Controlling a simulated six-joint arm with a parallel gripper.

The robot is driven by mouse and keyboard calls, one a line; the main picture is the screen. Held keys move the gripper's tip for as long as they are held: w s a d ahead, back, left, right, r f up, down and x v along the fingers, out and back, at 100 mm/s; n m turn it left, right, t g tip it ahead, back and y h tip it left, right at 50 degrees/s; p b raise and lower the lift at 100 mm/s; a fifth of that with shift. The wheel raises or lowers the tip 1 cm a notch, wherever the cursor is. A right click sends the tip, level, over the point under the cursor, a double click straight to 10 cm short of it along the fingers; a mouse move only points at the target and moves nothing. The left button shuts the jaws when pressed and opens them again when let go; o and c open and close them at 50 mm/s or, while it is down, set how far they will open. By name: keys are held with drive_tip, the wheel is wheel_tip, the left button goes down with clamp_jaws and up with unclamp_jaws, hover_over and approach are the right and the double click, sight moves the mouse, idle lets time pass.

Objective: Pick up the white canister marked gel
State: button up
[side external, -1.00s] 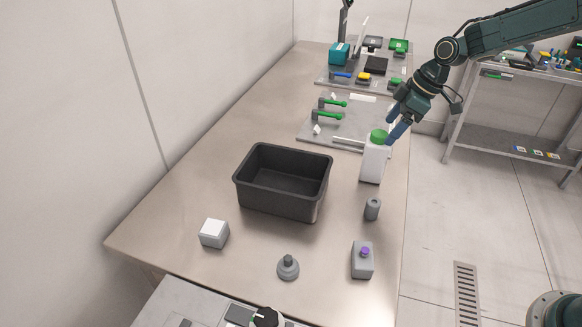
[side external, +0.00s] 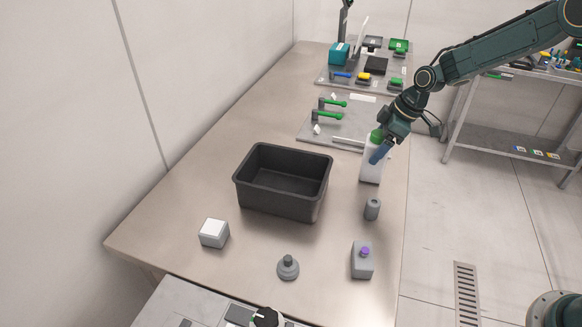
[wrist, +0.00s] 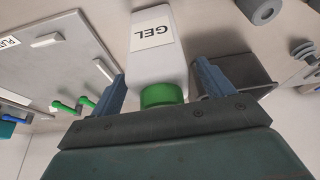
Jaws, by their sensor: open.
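The white canister (side external: 370,173) with a green cap stands upright on the table near its right edge. In the wrist view the canister (wrist: 157,50) shows a label reading GEL, and its green cap (wrist: 162,94) points toward my gripper. My gripper (side external: 379,154) is at the upper part of the canister and partly hides it in the side view. In the wrist view my gripper (wrist: 160,85) is open, with one blue finger on each side of the canister. Gaps show between the fingers and the canister.
A black open bin (side external: 284,184) stands left of the canister. A small grey cylinder (side external: 372,209) and a grey bottle with a purple cap (side external: 362,261) stand in front. A grey board (side external: 345,125) with green-handled tools lies behind. A white-topped box (side external: 214,233) sits at front left.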

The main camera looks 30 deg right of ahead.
drive_tip(key=shift+w+a+f, duration=0.1)
drive_tip(key=shift+f, duration=0.2)
drive_tip(key=shift+r, duration=0.1)
drive_tip(key=c, duration=1.3)
drive_tip(key=shift+o, duration=0.2)
drive_tip(key=shift+r, duration=0.1)
wheel_tip(320, 180, up, 20)
idle(0.3)
